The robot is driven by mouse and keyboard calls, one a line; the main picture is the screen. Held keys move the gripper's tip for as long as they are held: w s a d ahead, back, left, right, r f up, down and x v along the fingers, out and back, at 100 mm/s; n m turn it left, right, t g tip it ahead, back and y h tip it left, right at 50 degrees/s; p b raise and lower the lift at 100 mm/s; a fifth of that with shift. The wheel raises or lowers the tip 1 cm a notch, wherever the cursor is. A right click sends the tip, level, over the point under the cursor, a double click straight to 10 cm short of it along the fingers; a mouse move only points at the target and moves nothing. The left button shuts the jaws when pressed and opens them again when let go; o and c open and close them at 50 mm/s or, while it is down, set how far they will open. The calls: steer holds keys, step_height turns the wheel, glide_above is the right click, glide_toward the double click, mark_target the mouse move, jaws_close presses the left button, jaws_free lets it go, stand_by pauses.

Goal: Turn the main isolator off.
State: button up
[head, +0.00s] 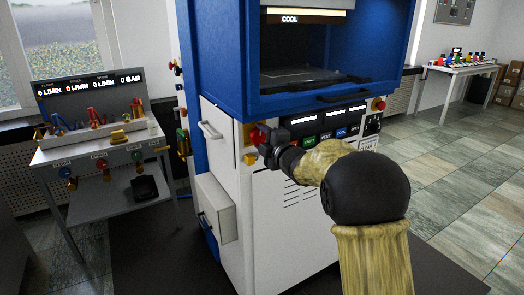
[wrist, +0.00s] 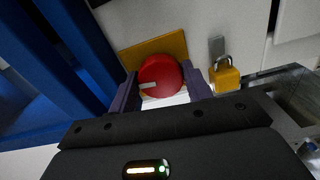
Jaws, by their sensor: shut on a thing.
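The main isolator is a round red knob (wrist: 160,74) on a yellow plate (wrist: 172,45), with a pale pointer mark toward its left side in the wrist view. In the head view the red knob (head: 257,133) shows on the front of the white and blue press, partly hidden by my gripper. My gripper (wrist: 163,88) has one finger on each side of the knob and is shut on it. In the head view my gripper (head: 268,148) reaches the panel from the right.
A yellow padlock (wrist: 224,75) hangs just right of the knob in the wrist view. Right of the isolator is a panel of buttons (head: 325,135) with a red knob (head: 379,105). A bench (head: 105,146) with gauges and fittings stands at left. A white table (head: 465,69) stands far right.

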steer(key=shift+f+n+b, duration=0.15)
steer(key=shift+n+b, duration=0.4)
steer(key=shift+n, duration=0.05)
steer(key=o, duration=1)
steer(key=shift+c, duration=0.2)
steer(key=v, duration=1.7)
steer(key=shift+s+b, duration=0.2)
steer(key=shift+b, duration=0.2)
steer(key=shift+d, duration=0.15)
